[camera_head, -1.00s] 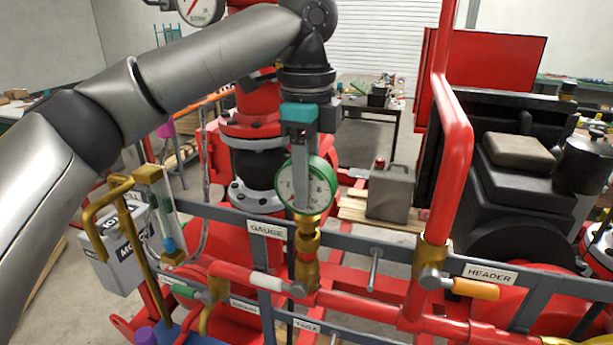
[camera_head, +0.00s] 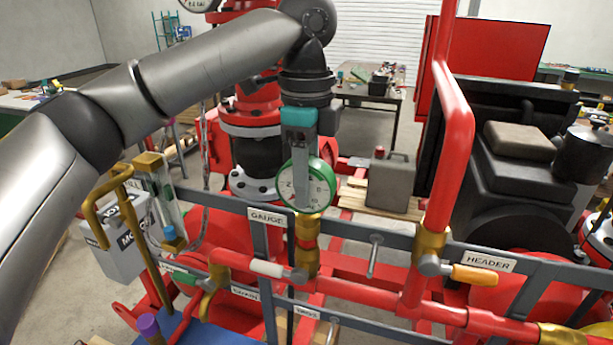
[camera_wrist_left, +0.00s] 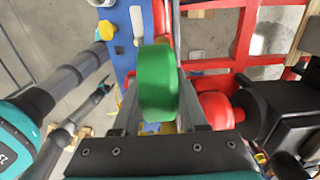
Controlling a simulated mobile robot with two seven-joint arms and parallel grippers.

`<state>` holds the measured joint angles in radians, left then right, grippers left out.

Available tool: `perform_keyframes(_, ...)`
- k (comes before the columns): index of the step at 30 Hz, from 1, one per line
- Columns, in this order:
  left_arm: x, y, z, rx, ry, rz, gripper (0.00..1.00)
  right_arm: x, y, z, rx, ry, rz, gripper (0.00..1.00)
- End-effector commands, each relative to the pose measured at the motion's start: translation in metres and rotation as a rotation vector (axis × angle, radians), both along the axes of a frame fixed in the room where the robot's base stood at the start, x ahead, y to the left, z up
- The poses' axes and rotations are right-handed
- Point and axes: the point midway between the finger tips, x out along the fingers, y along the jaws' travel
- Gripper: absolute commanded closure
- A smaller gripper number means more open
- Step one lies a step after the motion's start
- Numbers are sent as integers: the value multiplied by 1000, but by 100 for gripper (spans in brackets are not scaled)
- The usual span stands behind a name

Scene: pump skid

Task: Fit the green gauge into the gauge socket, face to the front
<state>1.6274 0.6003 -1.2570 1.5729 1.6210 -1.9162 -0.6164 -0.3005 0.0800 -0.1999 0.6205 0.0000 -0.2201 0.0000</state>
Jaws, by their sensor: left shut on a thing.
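The green gauge (camera_head: 318,187) has a white dial and a green rim. In the head view its face is towards me, partly covered by a gripper finger. My left gripper (camera_head: 303,185) comes down from above and is shut on the gauge. The gauge (camera_wrist_left: 157,84) also shows between the fingers in the left wrist view. The brass gauge socket (camera_head: 307,228) stands on the red pipe directly below the gauge, beside the GAUGE label. The gauge's lower end meets the top of the socket in the picture; I cannot tell whether it is seated. My right gripper is not in view.
A red upright pipe (camera_head: 452,140) stands to the right of the socket. A grey rail (camera_head: 400,239) with the GAUGE label (camera_head: 267,217) and the HEADER label (camera_head: 487,262) crosses behind. A white-handled valve (camera_head: 268,269) and an orange-handled valve (camera_head: 475,275) sit low in front.

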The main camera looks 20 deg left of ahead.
Motion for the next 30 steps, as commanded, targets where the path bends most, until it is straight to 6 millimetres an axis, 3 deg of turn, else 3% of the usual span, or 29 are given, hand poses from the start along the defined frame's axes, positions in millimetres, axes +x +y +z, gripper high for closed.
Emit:
perform_keyframes(8,0,0,-2,0,0,0,100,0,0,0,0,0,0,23)
perform_keyframes(9,0,0,-2,0,0,0,53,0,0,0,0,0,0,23)
perform_keyframes(17,0,0,-2,0,0,0,24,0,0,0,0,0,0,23)
perform_keyframes(26,0,0,-1,1,0,0,23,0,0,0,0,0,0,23)
perform_keyframes(30,1,-1,13,0,-3,0,23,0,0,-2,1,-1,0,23)
